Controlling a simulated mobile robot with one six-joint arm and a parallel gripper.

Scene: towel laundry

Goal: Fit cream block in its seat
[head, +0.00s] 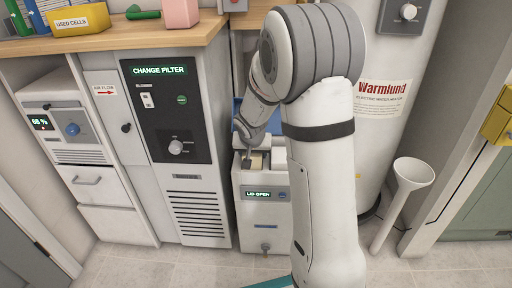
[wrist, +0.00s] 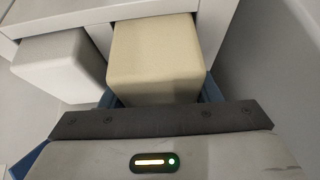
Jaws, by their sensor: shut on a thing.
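The cream block (wrist: 155,58) is a rounded, pale yellow-beige block in the middle of the wrist view. My gripper (wrist: 155,118) is shut on it, its dark jaw bar lying along the block's near side. In the head view my gripper (head: 251,153) reaches down into the top of a white unit (head: 263,222) whose display reads LID OPEN. A bit of the cream block (head: 255,163) shows there below the jaws. The seat itself is hidden, and I cannot tell whether the block is in it.
A white block (wrist: 60,66) stands just left of the cream one. The blue lid (head: 238,108) is raised behind the opening. A cabinet with a CHANGE FILTER display (head: 160,70) is close on the left. A water heater (head: 380,110) and white funnel (head: 410,180) are right.

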